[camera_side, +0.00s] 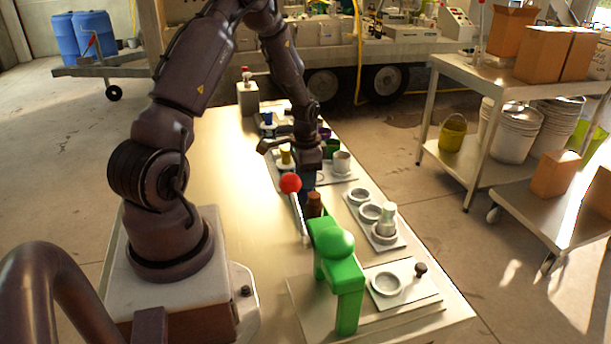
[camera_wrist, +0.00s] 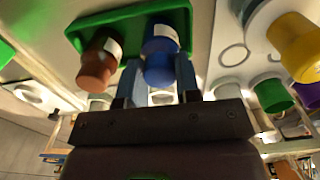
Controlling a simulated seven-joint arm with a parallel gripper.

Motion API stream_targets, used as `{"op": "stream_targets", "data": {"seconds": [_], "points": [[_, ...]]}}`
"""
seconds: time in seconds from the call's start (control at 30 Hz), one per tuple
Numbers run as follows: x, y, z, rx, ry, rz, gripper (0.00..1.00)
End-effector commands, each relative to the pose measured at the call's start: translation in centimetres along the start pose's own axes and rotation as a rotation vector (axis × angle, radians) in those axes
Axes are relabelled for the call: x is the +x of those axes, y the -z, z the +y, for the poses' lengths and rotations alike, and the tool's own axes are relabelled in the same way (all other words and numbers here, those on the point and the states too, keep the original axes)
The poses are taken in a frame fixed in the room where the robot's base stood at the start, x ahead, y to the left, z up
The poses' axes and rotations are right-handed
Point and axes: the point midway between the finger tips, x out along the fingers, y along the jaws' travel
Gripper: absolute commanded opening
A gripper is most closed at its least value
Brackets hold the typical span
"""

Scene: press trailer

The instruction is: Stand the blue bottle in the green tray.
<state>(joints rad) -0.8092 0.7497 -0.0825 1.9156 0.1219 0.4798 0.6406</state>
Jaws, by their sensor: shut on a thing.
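My gripper (camera_side: 307,168) is shut on the blue bottle (camera_side: 309,182), gripping it below the wrist. In the wrist view the fingers lie on both sides of the blue bottle (camera_wrist: 162,45), which shows a white label. The green tray (camera_wrist: 128,22) is behind it in that view, and the bottle appears over one end of the tray. A brown bottle (camera_wrist: 98,62) with a white label stands in the tray beside the blue one. I cannot tell whether the blue bottle's base touches the tray floor. In the side view the tray is hidden.
A red-knobbed lever (camera_side: 290,184) rises close to my gripper. A green press (camera_side: 336,262) stands in front of the brown bottle. A plate with ring holders (camera_side: 369,211) lies to the right, and cups (camera_side: 341,161) stand behind it.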

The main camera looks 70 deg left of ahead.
Motion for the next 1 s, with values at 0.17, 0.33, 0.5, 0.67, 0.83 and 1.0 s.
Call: {"op": "stream_targets", "data": {"seconds": [0.17,0.33,0.5,0.67,0.83,1.0], "points": [[0.3,0.0,0.0,0.0,0.0,0.0,0.42],[0.2,0.0,0.0,0.0,0.0,0.0,0.56],[0.2,0.0,0.0,0.0,0.0,0.0,0.56],[-1.3,0.1,-0.1,-0.001,0.003,0.003,0.56],[-4.8,0.0,-0.1,-0.001,0.005,0.004,0.56],[-8.4,0.0,-0.1,-0.001,0.004,0.004,0.56]]}}
